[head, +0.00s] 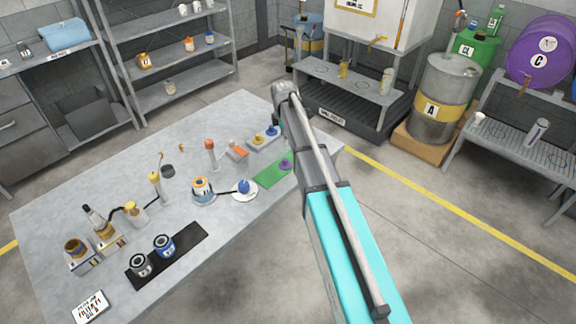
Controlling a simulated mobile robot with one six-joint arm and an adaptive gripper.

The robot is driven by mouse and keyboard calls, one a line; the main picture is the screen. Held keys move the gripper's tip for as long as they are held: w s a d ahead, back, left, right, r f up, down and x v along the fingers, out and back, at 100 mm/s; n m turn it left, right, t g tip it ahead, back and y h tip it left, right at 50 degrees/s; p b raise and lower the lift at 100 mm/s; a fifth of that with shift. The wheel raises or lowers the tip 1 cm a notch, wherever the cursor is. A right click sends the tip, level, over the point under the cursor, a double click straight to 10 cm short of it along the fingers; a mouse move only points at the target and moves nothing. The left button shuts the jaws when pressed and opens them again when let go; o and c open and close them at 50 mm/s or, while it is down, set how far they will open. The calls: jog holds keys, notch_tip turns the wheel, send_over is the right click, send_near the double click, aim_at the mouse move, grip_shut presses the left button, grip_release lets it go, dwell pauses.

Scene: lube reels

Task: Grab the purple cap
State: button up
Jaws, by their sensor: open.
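The purple cap (285,164) lies on a green mat (268,175) at the right side of the grey workbench, close beside my arm in the picture. My arm reaches up from the bottom right across the bench's right end. My gripper itself cannot be made out in this view. Part of the mat's right side is close to or behind the arm.
Blue (272,131) and yellow caps sit on a grey strip behind the mat. A blue-topped item (244,187) on a white disc is left of it. Two cans stand on a black mat (190,254). The bench's front right is clear. A purple drum (541,52) is far right.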

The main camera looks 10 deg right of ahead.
aim_at(285, 159)
jog(key=shift+f+b, duration=3.4)
jog(key=shift+f, duration=0.3)
jog(key=shift+d+f+b, duration=0.2)
jog(key=shift+f+b, duration=2.4)
jog(key=c, duration=1)
